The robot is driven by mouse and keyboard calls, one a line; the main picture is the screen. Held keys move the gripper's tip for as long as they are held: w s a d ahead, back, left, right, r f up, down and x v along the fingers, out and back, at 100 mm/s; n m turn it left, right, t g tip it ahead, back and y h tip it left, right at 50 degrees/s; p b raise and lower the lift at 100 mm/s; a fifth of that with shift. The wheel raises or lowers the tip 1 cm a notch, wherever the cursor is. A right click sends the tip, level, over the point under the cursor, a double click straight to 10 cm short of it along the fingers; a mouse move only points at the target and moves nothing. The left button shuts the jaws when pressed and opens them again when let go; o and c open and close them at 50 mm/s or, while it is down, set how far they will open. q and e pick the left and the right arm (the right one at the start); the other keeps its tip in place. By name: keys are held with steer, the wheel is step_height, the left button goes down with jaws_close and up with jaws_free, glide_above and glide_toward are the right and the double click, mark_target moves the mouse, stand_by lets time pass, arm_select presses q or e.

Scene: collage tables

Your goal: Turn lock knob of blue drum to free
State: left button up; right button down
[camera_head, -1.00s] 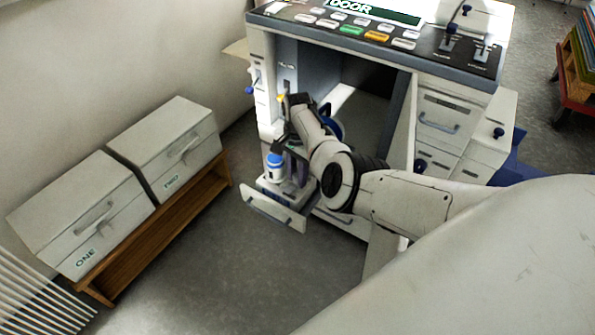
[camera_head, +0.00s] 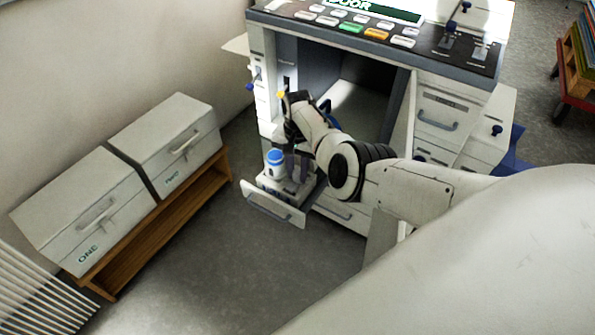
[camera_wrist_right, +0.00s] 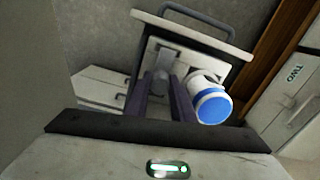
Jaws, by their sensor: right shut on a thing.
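The blue drum, a white cylinder with a blue top (camera_head: 275,158), stands upright in the pulled-out drawer (camera_head: 268,208) at the machine's lower left. It also shows in the right wrist view (camera_wrist_right: 213,106), just right of my fingers. My right gripper (camera_head: 298,170) points down into the drawer beside the drum. In the wrist view its two dark fingers (camera_wrist_right: 167,98) are shut on a small grey round piece (camera_wrist_right: 160,82), which looks like the lock knob. The fingers hide part of it, so its angle cannot be told. My left gripper is not in view.
The drawer front with its handle (camera_wrist_right: 195,22) lies just beyond the fingers. The machine's open bay (camera_head: 365,105) is behind my right arm. White boxes ONE (camera_head: 85,212) and TWO (camera_head: 170,145) stand on a wooden bench to the left. The floor between is clear.

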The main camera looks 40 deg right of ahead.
mark_target(297, 171)
steer(key=c, duration=1.5)
jaws_free()
steer(key=shift+c, duration=0.2)
steer(key=shift+r, duration=0.25)
step_height(297, 171, up, 8)
steer(key=p, duration=0.3)
steer(key=shift+r+p, duration=0.2)
steer(key=shift+p, duration=0.1)
steer(key=shift+r, duration=0.75)
